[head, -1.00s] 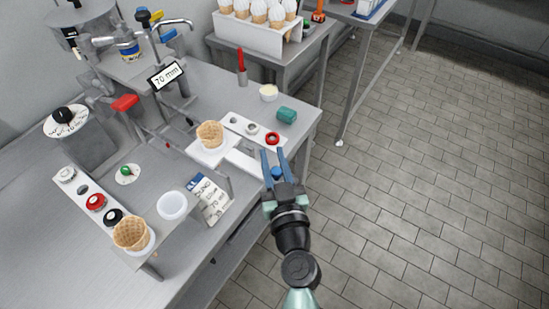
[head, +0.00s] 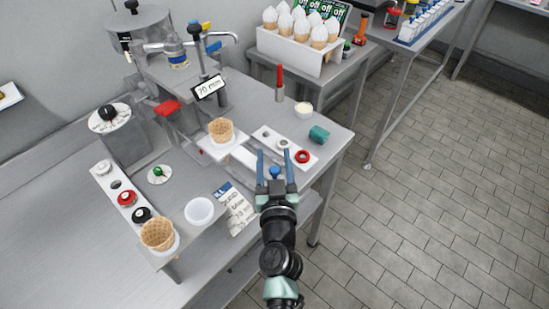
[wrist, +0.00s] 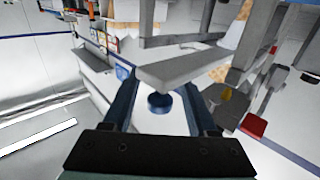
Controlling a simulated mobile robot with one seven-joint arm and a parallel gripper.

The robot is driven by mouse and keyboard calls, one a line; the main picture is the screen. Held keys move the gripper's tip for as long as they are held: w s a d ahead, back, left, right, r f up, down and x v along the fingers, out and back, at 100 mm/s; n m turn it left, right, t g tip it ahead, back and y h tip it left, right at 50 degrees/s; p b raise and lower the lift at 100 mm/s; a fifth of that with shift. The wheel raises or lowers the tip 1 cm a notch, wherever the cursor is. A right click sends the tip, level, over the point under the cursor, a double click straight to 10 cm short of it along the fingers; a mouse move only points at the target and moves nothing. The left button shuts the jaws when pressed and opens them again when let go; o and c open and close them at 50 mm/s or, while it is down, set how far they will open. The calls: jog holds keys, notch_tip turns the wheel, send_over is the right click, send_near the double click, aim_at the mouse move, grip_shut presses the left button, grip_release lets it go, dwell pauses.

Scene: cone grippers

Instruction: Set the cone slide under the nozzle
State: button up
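A waffle cone (head: 221,130) stands upright on the white cone slide (head: 236,146). The slide runs toward my gripper and ends in a blue knob (head: 275,172). My gripper (head: 274,155) has its blue fingers on either side of the knob, with gaps visible. The wrist view shows the knob (wrist: 160,103) below a grey plate, between the spread fingers (wrist: 157,85). The dispenser nozzle (head: 202,66) stands behind and left of the cone, near a "70 mm" sign (head: 207,89). The cone sits in front of the nozzle and to its right. Exact alignment cannot be told.
A rack of filled cones (head: 300,62) stands behind. The floor at right is clear.

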jog(key=shift+s, duration=0.1)
jog(key=s+b, duration=0.3)
jog(key=s, duration=0.9)
jog(key=shift+s, duration=0.35)
jog(key=w+p, duration=0.2)
jog(key=w, duration=0.8)
dwell(0.4)
